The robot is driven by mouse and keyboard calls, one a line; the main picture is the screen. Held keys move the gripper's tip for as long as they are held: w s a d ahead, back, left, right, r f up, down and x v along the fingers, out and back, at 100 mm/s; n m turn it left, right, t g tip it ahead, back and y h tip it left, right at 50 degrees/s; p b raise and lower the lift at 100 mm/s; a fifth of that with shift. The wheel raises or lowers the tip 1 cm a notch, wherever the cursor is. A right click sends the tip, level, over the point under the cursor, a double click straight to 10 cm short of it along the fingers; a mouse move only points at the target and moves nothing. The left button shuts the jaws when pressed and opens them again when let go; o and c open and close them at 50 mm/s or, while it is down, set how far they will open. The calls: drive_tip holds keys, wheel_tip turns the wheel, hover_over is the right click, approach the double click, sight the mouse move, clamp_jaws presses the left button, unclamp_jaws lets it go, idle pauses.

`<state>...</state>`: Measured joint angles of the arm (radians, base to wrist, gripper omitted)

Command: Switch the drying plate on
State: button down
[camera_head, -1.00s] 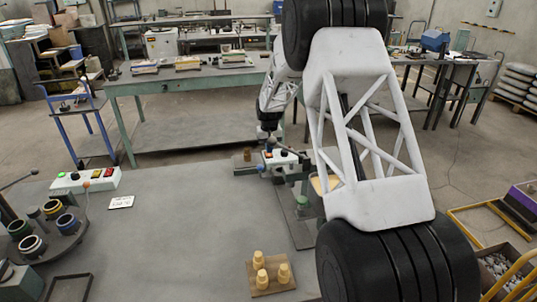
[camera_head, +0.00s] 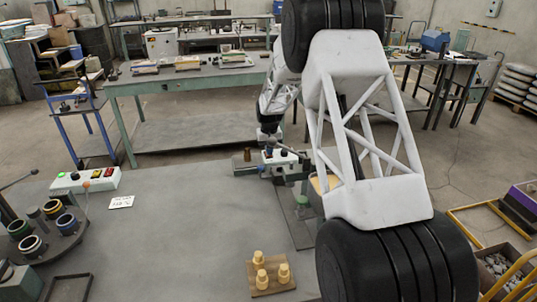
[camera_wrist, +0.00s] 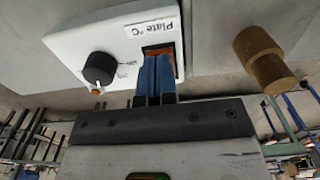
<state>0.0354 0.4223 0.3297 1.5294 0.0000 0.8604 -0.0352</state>
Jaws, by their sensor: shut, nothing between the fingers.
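The drying plate's control box (camera_wrist: 110,35) is white, with a "Plate °C" label, a black knob (camera_wrist: 98,67) and an orange-red rocker switch (camera_wrist: 178,62). My gripper (camera_wrist: 156,58) is shut and empty. Its blue fingertips lie over the switch and hide most of it. They look very close to it or touching; I cannot tell which. In the head view the box (camera_head: 284,157) stands at the far edge of the bench, with my gripper (camera_head: 268,142) just above it. Whether the switch is lit or pressed is hidden.
A brass cylinder (camera_wrist: 262,60) stands beside the box. A white switch box (camera_head: 85,181) with coloured buttons is at the left, near a round rack of ringed pots (camera_head: 45,228). The middle of the bench is clear.

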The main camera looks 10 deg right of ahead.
drive_tip(key=shift+f, duration=0.35)
idle(0.3)
drive_tip(key=shift+r, duration=3.5)
